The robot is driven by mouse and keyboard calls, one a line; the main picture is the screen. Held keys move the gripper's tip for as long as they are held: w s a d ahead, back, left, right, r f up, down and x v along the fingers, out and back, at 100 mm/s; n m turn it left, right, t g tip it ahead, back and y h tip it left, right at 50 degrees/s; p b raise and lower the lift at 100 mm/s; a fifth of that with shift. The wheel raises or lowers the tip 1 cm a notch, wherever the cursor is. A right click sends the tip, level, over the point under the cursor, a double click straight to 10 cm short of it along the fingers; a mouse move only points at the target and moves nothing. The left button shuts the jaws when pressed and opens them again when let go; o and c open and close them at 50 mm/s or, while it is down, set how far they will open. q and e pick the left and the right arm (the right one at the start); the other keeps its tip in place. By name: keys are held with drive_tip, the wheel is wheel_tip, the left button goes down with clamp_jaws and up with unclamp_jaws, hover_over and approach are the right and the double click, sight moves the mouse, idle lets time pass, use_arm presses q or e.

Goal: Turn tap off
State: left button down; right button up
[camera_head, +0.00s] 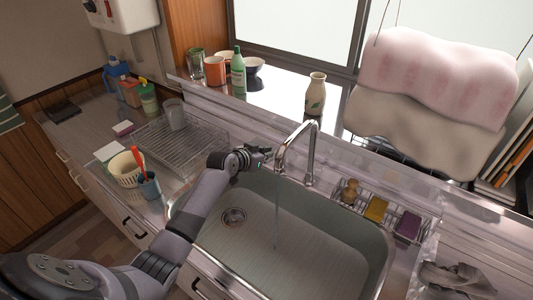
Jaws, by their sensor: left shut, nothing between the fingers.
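The chrome tap (312,150) stands at the back edge of the sink, with its spout arched to the left and forward. A thin stream of water (276,215) falls from the spout into the steel sink (315,255). My left gripper (268,152) is shut and empty, just left of the spout and close to it. I cannot tell whether it touches the spout. The tap's handle is not clearly visible.
A wire drying rack (180,148) stands left of the sink. A caddy with sponges (376,210) sits on the sink's right rear edge. A vase (315,95) and a green bottle (238,72) stand on the window ledge behind. Towels (435,75) hang at the upper right.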

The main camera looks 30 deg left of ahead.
sight(265, 163)
use_arm(q)
drive_tip(key=shift+f, duration=0.15)
drive_tip(key=f+b, duration=0.1)
drive_tip(key=b, duration=0.1)
drive_tip(key=s+f+t+b, duration=0.1)
drive_tip(key=b, duration=0.1)
drive_tip(key=shift+s+a+f+b, duration=0.1)
drive_tip(key=shift+s+f+b, duration=0.1)
drive_tip(key=shift+f+b, duration=0.2)
drive_tip(key=shift+r, duration=0.1)
